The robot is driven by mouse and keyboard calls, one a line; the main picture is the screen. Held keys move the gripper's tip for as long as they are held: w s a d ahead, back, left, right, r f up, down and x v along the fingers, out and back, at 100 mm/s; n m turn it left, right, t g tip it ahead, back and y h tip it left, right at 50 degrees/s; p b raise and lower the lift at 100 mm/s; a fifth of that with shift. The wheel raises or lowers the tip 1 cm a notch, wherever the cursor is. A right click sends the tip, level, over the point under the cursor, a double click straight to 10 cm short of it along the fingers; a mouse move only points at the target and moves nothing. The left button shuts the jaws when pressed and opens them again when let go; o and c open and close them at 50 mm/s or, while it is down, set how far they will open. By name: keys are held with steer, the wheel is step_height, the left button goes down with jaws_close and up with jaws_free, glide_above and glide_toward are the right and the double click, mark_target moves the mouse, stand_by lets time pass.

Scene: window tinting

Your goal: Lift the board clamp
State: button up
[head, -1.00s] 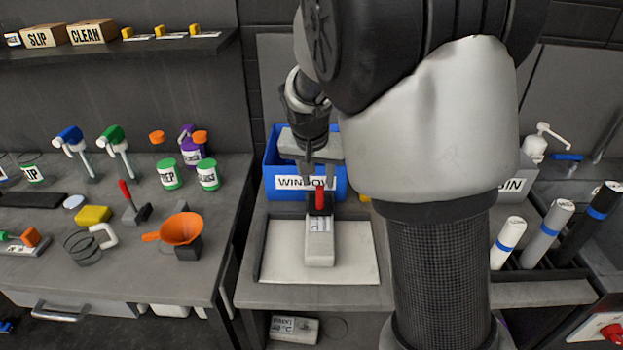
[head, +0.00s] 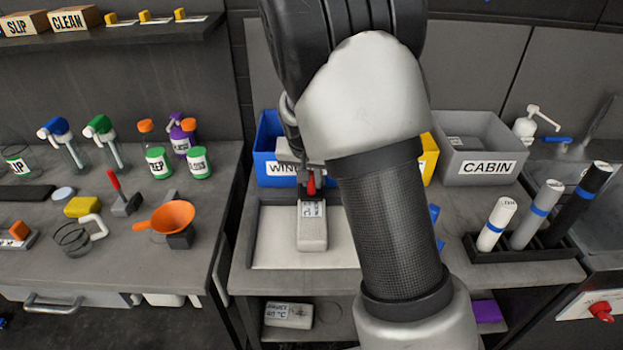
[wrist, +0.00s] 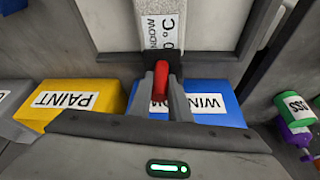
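The board clamp has a red handle (head: 311,184) and a dark base. It stands at the back edge of a pale board (head: 272,240), at the far end of a light grey labelled block (head: 312,230). My gripper (head: 309,172) is at the handle. In the wrist view the red handle (wrist: 161,82) stands between my two finger tips (wrist: 161,90), one close on each side. Whether the fingers press on it does not show. The dark clamp base (wrist: 158,64) shows just beyond the tips, by the block's end.
A blue window bin (head: 273,178), a yellow paint bin (wrist: 82,103) and a grey cabin bin (head: 484,150) stand behind the board. Rolls in a rack (head: 530,240) are at right. Another red-handled clamp (head: 124,202) is on the left bench, near an orange funnel (head: 172,216).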

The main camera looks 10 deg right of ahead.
jaws_close()
steer(key=shift+r+p, duration=0.15)
steer(key=shift+p, duration=0.2)
steer(key=shift+w+d+r+g+p, duration=0.1)
steer(key=shift+w+r+g+p, duration=0.25)
steer(key=shift+p, duration=0.55)
steer(key=g+p, duration=0.1)
steer(key=p, duration=0.1)
steer(key=w+r+g+p, duration=0.1)
steer(key=p, duration=0.1)
steer(key=shift+d+y, duration=0.1)
steer(key=shift+y, duration=0.2)
steer(key=shift+w+r+g+p, duration=0.3)
steer(key=shift+g+p, duration=0.55)
steer(key=shift+p, duration=0.35)
steer(key=shift+w+d+g+y+p, duration=0.15)
steer(key=shift+w+g+y+p, duration=0.1)
steer(key=shift+w+g+p, duration=0.35)
steer(key=shift+w+d+g+y+p, duration=0.1)
steer(key=shift+w+g+y+p, duration=0.2)
steer(key=shift+g+p, duration=0.5)
